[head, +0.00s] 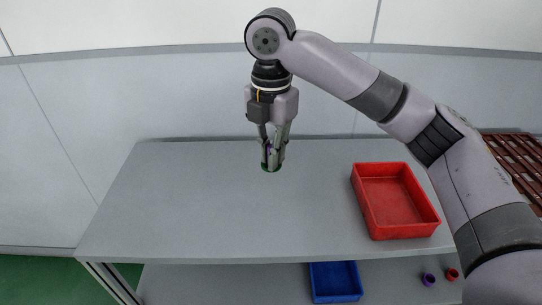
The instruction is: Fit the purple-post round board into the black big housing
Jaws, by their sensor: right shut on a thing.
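My right gripper (272,155) hangs fingers down over the back middle of the grey table. It is shut on a small round green board (271,168) with a bit of purple between the fingers, which fits the purple-post round board. The fingers hide most of it. I cannot tell its exact height above the table. No black big housing can be made out in the head view. My left gripper is out of view.
A red tray (374,228), seemingly empty, stands at the table's right. On the lower shelf (220,285) are a blue tray (335,297), a small purple cup (428,279) and a small red cup (452,274). A brown slatted structure (520,160) is at far right. The table's left is clear.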

